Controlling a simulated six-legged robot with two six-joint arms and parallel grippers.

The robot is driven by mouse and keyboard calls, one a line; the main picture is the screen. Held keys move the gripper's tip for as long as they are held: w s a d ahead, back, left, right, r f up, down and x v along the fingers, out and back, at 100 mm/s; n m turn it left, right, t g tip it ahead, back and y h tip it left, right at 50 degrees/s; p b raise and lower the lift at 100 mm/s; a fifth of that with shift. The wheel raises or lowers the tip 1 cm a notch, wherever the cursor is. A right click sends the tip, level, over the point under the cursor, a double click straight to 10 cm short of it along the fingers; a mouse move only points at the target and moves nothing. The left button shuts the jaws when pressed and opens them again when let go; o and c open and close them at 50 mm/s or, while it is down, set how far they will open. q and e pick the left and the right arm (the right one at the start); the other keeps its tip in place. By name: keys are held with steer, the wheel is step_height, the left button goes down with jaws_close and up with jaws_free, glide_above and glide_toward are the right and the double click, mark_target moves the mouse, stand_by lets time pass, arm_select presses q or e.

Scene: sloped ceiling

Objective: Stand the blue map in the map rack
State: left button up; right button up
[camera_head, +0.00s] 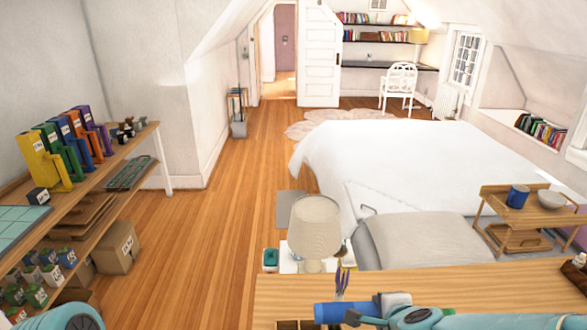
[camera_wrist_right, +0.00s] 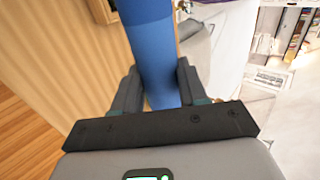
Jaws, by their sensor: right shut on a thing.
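The blue map (camera_head: 331,313) is a rolled blue tube. It lies roughly level over the front desk in the head view. My right gripper (camera_head: 366,312) is shut on it, with the arm coming in from the right. In the right wrist view the blue map (camera_wrist_right: 151,50) runs between both fingers of the right gripper (camera_wrist_right: 158,88). A dark brown compartmented piece (camera_head: 295,325) at the bottom edge, just left of the map, may be the map rack; it is mostly cut off. Only part of my left arm shows at the lower left; its gripper is out of view.
The wooden desk (camera_head: 400,283) fills the front right. Slim coloured items (camera_head: 341,281) stand near its far edge, before a lamp (camera_head: 315,228). A wooden tray stand (camera_head: 520,200) is at right. A shelf with coloured binders (camera_head: 65,150) stands left. The middle floor is clear.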

arm_select(q)
step_height(320, 180, down, 7)
steer(key=b, duration=0.5)
steer(key=shift+r+b, duration=0.15)
steer(key=shift+b, duration=0.2)
steer(key=shift+w, duration=0.1)
steer(key=c, duration=0.6)
steer(key=shift+o, duration=0.2)
arm_select(e)
steer(key=s+f, duration=0.3)
steer(key=f, duration=0.8)
steer(key=shift+s+f, duration=0.3)
steer(key=shift+s, duration=0.05)
